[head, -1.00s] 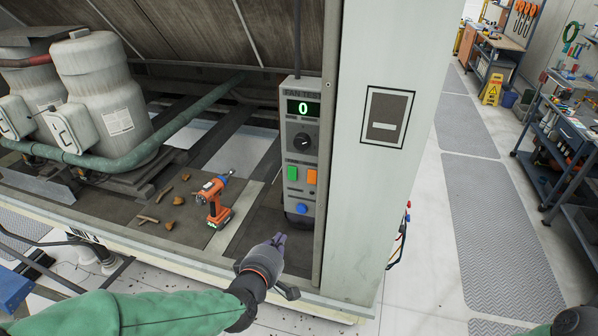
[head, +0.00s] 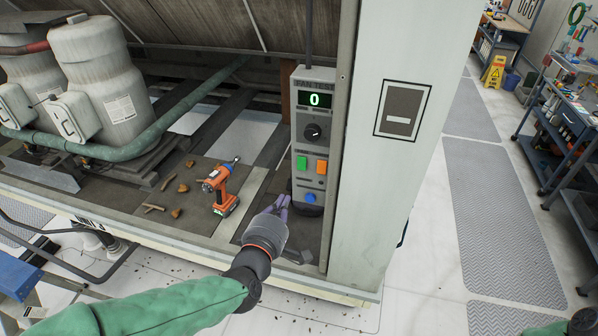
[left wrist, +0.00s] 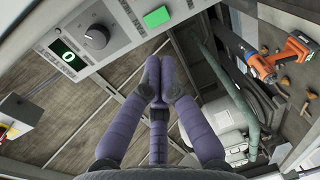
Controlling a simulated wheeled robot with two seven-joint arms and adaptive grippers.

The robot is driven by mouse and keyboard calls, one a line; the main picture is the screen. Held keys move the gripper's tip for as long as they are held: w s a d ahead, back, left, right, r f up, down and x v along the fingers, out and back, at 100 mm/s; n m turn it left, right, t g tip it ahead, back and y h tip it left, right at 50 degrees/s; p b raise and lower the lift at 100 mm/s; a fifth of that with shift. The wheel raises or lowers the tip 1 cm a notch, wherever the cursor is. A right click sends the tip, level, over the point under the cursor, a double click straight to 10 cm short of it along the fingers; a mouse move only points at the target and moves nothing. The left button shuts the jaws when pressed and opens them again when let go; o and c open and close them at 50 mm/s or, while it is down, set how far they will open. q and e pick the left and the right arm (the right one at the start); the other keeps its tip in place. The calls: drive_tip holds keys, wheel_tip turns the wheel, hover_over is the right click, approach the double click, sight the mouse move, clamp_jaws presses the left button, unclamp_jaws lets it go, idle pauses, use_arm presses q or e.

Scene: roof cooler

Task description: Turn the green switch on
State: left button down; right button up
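The green switch (head: 302,163) is on the front of the grey fan test box (head: 312,100), left of an orange button (head: 321,167) and above a blue one (head: 310,198). The green switch also shows at the top of the left wrist view (left wrist: 156,17). The box's display (head: 314,100) reads 0. My left gripper (head: 282,203) is below and left of the green switch, apart from it. Its purple fingers (left wrist: 160,64) meet at the tips, empty. My right gripper (head: 584,320) shows only partly at the bottom right corner; its fingers cannot be made out.
A black dial (head: 312,132) sits above the buttons. An orange drill (head: 219,188) stands on the ledge left of the box, among small brown scraps. A pale post (head: 375,190) rises right of the box.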

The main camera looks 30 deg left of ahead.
sight(302, 167)
use_arm(q)
drive_tip(key=p+x, duration=0.1)
drive_tip(key=x, duration=1.2)
drive_tip(key=shift+w+f, duration=0.15)
drive_tip(key=shift+w, duration=0.25)
